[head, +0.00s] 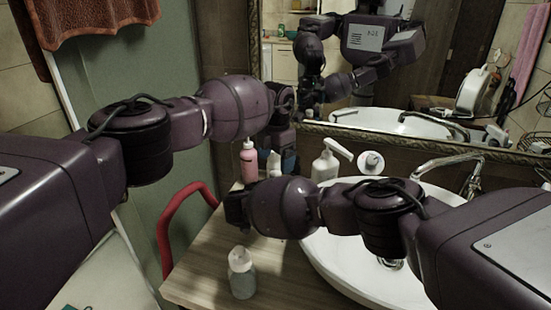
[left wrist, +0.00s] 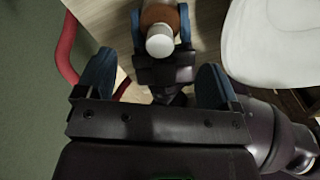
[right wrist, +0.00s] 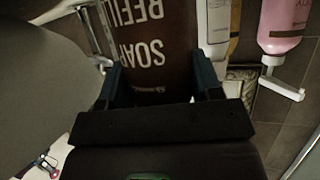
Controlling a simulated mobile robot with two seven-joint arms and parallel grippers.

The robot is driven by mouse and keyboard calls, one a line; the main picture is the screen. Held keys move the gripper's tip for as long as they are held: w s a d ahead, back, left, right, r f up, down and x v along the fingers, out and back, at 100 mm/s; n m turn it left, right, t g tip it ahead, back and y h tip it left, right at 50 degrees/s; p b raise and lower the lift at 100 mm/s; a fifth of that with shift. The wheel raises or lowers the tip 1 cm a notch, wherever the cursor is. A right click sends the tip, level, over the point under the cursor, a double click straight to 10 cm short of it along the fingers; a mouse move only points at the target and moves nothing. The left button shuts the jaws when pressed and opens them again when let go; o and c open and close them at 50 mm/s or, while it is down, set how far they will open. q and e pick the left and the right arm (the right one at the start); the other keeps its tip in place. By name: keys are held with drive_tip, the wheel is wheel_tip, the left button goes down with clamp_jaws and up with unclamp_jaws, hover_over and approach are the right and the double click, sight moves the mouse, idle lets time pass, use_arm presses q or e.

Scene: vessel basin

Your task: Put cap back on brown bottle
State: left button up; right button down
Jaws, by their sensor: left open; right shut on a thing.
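The brown bottle (right wrist: 152,45), lettered "SOAP REFILL", is between the fingers of my right gripper (right wrist: 160,88), which is shut on it. The left wrist view shows the brown bottle (left wrist: 158,14) from above, with the round white cap (left wrist: 160,42) at its mouth. I cannot tell whether the cap is fully seated. My left gripper (left wrist: 153,78) is open, its blue fingers wide apart on either side of the view, with nothing between them. In the head view my left gripper (head: 280,140) points down near the back of the counter, and the brown bottle is hidden.
A clear bottle (head: 242,277) stands on the front of the wooden counter (head: 200,275). A pink bottle (head: 249,160) and a white pump bottle (head: 325,167) stand behind. The white basin (head: 335,268) is at right, a red rail (head: 165,235) at left, a mirror (head: 380,75) behind.

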use_arm(q)
wheel_tip(320, 180, up, 12)
idle(0.7)
use_arm(e)
drive_tip(key=shift+c, duration=1)
unclamp_jaws()
use_arm(q)
drive_tip(key=shift+r+p, duration=0.35)
drive_tip(key=shift+r, duration=0.2)
use_arm(e)
drive_tip(key=v, duration=1)
drive_tip(key=shift+s+a, duration=0.2)
drive_tip(key=shift+s, duration=0.15)
